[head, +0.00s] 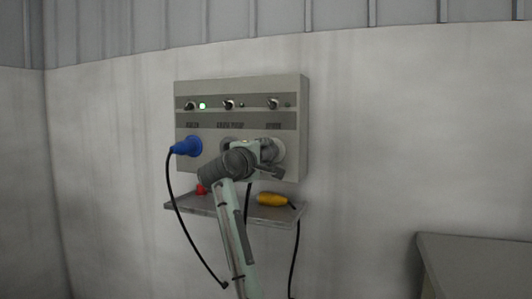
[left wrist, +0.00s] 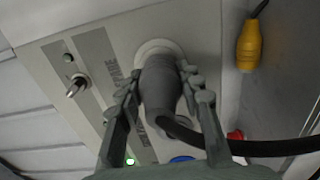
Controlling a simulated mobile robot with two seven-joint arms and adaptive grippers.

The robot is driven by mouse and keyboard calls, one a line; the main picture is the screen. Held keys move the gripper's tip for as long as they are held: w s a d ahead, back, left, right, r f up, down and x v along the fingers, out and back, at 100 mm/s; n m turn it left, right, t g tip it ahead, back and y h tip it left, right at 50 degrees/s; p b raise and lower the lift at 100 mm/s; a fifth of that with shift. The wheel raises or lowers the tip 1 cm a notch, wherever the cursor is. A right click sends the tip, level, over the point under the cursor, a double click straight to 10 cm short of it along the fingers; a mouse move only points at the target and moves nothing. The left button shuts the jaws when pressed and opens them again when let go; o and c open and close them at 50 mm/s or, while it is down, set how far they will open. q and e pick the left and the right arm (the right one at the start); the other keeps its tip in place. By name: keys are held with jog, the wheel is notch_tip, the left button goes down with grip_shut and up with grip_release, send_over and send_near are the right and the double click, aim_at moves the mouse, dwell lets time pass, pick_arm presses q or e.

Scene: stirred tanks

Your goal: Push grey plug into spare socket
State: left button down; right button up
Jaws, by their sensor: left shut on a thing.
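The grey plug (left wrist: 160,85) is between the two fingers of my left gripper (left wrist: 162,78) in the left wrist view. Its nose meets the pale round spare socket (left wrist: 158,47), beside the lettering SPARE; I cannot tell how deep it sits. A black cable leaves its rear toward the right. In the head view my left gripper (head: 270,153) is at the right-hand socket (head: 280,150) of the wall panel (head: 240,88), and the arm hides most of the plug and the middle socket. My right gripper is in neither view.
A blue plug (head: 188,146) sits in the left socket, with a lit green lamp (head: 202,106) above. The shelf (head: 190,206) below carries a yellow plug (head: 272,199) and a red thing (head: 200,189). Black cables hang down. A grey surface (head: 475,245) stands at lower right.

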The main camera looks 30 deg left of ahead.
pick_arm(q)
jog(key=shift+w, duration=0.25)
dwell(0.5)
jog(key=c, duration=0.9)
grip_release()
jog(key=v, duration=1.2)
